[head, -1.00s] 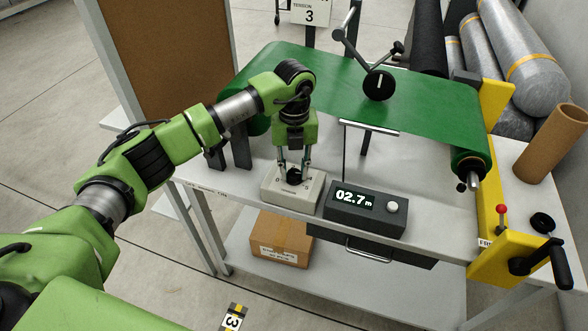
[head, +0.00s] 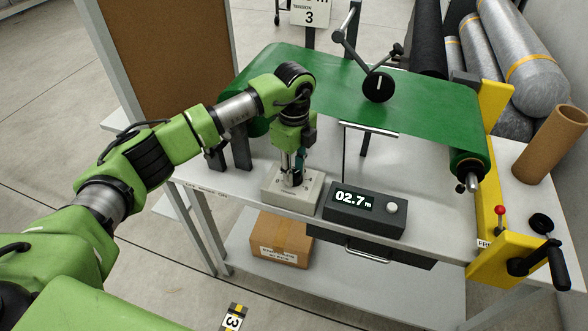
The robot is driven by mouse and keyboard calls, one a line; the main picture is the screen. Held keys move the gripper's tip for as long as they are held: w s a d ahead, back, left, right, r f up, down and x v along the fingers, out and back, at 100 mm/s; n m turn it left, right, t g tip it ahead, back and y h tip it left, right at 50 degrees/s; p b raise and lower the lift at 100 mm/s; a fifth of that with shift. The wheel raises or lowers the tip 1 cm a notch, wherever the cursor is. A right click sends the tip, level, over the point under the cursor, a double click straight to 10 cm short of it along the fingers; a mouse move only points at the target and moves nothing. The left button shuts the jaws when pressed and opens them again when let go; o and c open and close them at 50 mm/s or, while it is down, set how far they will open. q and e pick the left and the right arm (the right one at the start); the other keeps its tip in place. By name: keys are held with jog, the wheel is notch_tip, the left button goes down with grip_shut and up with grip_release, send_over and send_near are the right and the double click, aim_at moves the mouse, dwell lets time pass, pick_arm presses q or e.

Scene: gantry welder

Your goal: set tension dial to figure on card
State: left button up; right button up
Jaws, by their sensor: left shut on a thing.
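The tension dial is a small black knob (head: 292,181) on a pale grey box (head: 278,192) at the table's front edge. My left gripper (head: 292,176) points down over it and is shut on the knob, hiding most of it and its pointer. The card (head: 309,12) at the top edge reads "TENSION 3"; its upper part is cut off. My right gripper is not in view.
A dark counter box (head: 364,208) reading "02.7 m" stands right of the dial box. Green sheet (head: 420,110) spans the table behind. A yellow frame with a black crank (head: 540,262) is at the right. A cardboard box (head: 281,238) sits on the shelf below.

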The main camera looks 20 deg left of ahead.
pick_arm(q)
jog(key=shift+n, duration=0.6)
jog(key=o, duration=1.1)
notch_tip(320, 180, up, 12)
jog(key=shift+f, duration=0.1)
